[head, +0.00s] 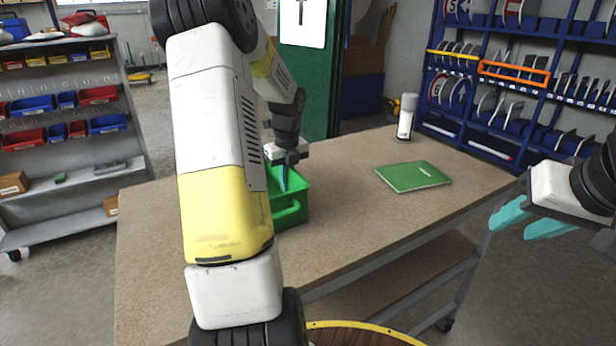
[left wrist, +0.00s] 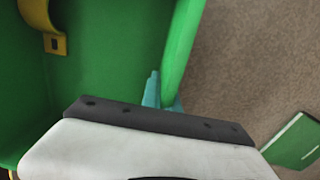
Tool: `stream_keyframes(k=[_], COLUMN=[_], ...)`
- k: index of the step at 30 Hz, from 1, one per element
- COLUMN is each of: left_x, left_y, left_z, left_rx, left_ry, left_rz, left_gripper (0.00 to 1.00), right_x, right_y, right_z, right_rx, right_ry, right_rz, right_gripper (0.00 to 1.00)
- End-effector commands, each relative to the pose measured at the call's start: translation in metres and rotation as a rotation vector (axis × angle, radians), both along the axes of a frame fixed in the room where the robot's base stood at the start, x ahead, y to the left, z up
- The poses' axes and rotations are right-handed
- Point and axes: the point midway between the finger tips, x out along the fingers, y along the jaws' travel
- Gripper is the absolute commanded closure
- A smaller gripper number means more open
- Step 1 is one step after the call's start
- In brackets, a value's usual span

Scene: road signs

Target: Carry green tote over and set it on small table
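The green tote (head: 292,207) is on the brown-topped workbench (head: 350,225), partly hidden behind my left arm. My left gripper (head: 283,178) is at the tote. In the left wrist view its teal fingertips (left wrist: 163,90) lie close on either side of the tote's green wall (left wrist: 183,45), and the gripper looks shut on it. The tote's inside shows a yellow fitting (left wrist: 45,25). My right gripper (head: 528,220) is open and empty, beyond the bench's right edge.
A green book (head: 413,176) and a white spray can (head: 407,116) are on the bench. A yellow-rimmed round brown surface (head: 365,335) shows at the bottom edge. A bin shelf (head: 70,130) stands left, a blue sign rack (head: 520,75) right. The bench's front right is clear.

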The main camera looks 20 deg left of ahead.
Motion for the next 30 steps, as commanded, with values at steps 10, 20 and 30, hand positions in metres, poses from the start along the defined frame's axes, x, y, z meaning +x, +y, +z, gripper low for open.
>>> stream_keyframes(k=[10, 20, 30], left_x=[0.000, 0.000, -0.004], left_y=[0.000, -0.001, -0.006], left_z=[0.000, 0.028, 0.097], left_rx=[0.000, 0.002, 0.001], left_ry=[0.000, -0.006, -0.003], left_rz=[0.000, 0.002, 0.001], left_gripper=[0.75, 0.75, 0.75], right_x=[0.000, 0.000, 0.000], right_y=[0.000, 0.000, 0.000], right_z=[0.000, 0.000, 0.000], right_rx=[0.000, 0.000, 0.000], right_ry=[0.000, 0.000, 0.000], right_rz=[0.000, 0.000, 0.000], right_gripper=[0.61, 0.61, 0.61])
